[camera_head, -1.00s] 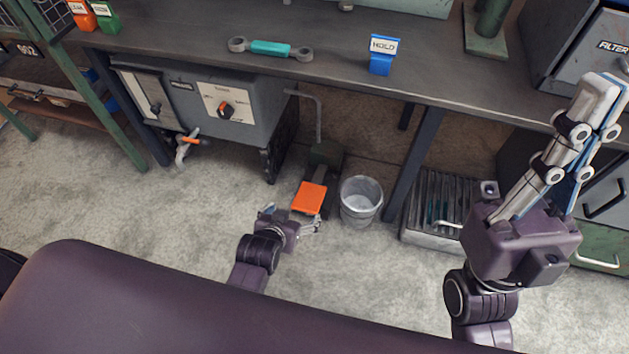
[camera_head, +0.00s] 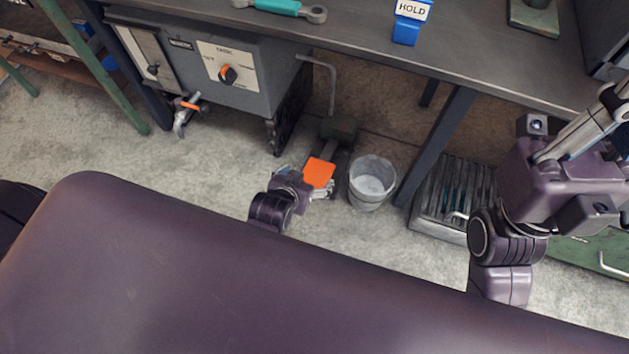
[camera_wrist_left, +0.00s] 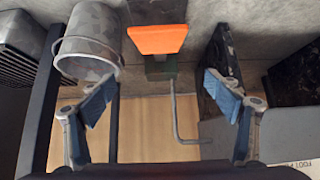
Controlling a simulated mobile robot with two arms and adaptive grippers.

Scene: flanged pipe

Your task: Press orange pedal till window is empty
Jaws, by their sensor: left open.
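The orange pedal (camera_head: 319,172) is on the floor under the bench, in front of a dark green housing (camera_head: 340,128). It also shows in the left wrist view (camera_wrist_left: 158,39), above the space between the fingers. My left gripper (camera_head: 322,190) is low, at the near side of the pedal; I cannot tell whether it touches it. In the left wrist view its two blue-padded fingers (camera_wrist_left: 160,100) are spread with nothing between them. My right gripper (camera_head: 612,105) is raised at the right edge, its fingers partly cut off. No window that I can make out shows here.
A grey bucket (camera_head: 371,182) stands right of the pedal. A grey machine (camera_head: 215,75) with a dial hangs under the bench (camera_head: 450,55) at left. A slatted metal box (camera_head: 455,200) stands at right. A blue HOLD tag (camera_head: 408,25) is on the bench.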

